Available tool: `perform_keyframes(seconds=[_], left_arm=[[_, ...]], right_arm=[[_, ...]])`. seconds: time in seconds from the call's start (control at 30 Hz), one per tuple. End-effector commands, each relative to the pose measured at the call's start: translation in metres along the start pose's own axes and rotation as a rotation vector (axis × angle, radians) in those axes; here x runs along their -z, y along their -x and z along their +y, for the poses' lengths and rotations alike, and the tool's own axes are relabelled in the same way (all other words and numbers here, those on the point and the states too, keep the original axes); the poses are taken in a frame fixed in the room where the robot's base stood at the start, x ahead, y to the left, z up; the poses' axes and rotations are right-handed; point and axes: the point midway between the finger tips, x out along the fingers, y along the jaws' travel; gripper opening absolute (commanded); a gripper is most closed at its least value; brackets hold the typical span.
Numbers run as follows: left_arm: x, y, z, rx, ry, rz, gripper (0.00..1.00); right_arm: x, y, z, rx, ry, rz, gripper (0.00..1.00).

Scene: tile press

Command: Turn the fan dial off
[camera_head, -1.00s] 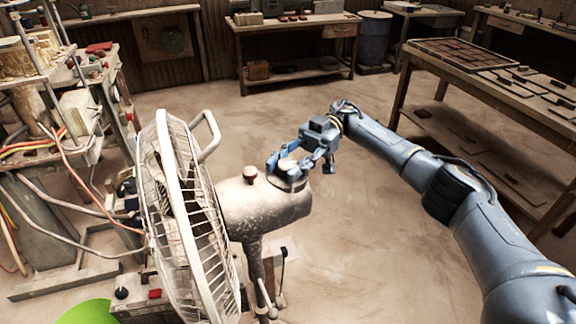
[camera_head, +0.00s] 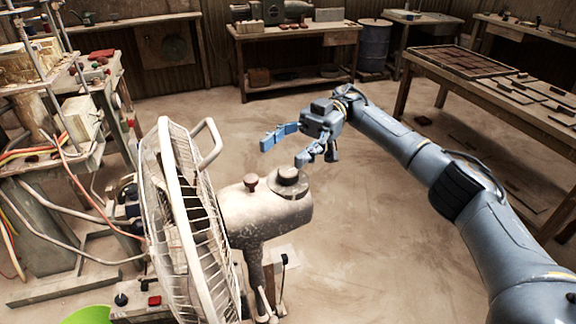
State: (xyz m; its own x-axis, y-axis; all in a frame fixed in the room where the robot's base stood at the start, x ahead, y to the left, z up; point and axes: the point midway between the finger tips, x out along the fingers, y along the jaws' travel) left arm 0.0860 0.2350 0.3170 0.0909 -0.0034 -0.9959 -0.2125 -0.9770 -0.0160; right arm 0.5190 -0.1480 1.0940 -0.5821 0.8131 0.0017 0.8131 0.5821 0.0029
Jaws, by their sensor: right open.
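The fan (camera_head: 190,225) stands in the lower left of the head view, its white wire cage facing left. Its grey motor housing (camera_head: 255,218) carries a small brown knob (camera_head: 251,182) and, at the right end, a round grey dial (camera_head: 289,182) on top. My right gripper (camera_head: 283,148) is open and empty, just above and behind the dial, its two blue fingers spread wide. The nearer fingertip looks close to the dial's upper right; I cannot tell whether it touches. My left gripper is not in view.
A cluttered machine with hoses (camera_head: 70,150) stands at the left. A wooden table with tiles (camera_head: 470,85) stands at the right, and a workbench (camera_head: 290,35) and blue barrel (camera_head: 374,45) stand at the back. A green tub (camera_head: 88,315) sits at lower left. The middle floor is clear.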

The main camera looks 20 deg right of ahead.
Motion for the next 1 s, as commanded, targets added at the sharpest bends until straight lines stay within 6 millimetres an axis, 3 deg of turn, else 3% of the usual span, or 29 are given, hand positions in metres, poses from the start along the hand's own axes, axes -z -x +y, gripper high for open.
perform_keyframes(seconds=[0.2, 0.4, 0.83, 0.93, 1.0], left_arm=[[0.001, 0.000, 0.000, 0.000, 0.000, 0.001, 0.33], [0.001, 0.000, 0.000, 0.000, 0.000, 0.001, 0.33], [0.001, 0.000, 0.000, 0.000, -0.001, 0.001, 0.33], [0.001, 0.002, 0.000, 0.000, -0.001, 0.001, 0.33], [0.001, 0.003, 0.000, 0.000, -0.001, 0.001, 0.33]], right_arm=[[0.034, 0.000, 0.000, 0.001, 0.001, -0.001, 0.60], [0.044, 0.000, 0.000, 0.000, -0.001, 0.000, 0.60], [0.041, -0.001, 0.004, -0.015, 0.007, 0.018, 0.60], [0.026, -0.002, 0.024, -0.096, 0.044, 0.099, 0.60], [0.007, -0.001, 0.048, -0.213, 0.089, 0.192, 0.60]])
